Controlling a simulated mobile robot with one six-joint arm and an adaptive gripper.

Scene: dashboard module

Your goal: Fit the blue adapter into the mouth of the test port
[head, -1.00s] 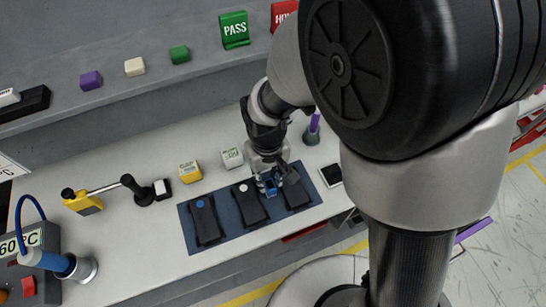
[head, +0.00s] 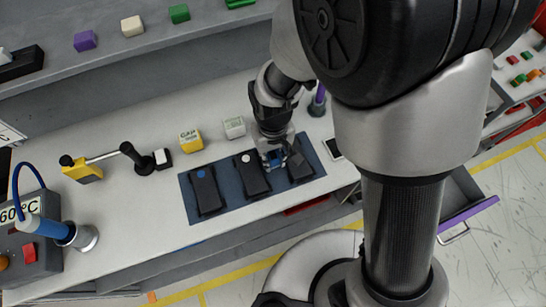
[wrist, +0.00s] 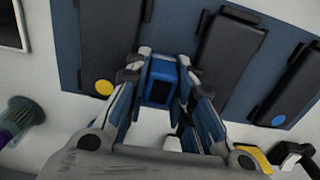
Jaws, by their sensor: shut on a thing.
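The blue adapter (wrist: 161,80) is a small blue block with a dark opening facing the wrist camera. My gripper (wrist: 160,88) is shut on it, a fingertip on each side. In the head view my gripper (head: 272,160) is over the blue mat (head: 228,190), near the gap between the white-dot device and the device right of it. The adapter is mostly hidden there, and its height above the mat is unclear. I cannot pick out the test port or its mouth in either view.
Black devices (head: 207,190) lie on the mat. Behind it stand a yellow block (head: 190,140) and a pale block (head: 234,127). A jointed stand (head: 128,153) and a 60°C unit (head: 36,250) are to the left. A purple item in a holder (head: 317,106) stands right.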

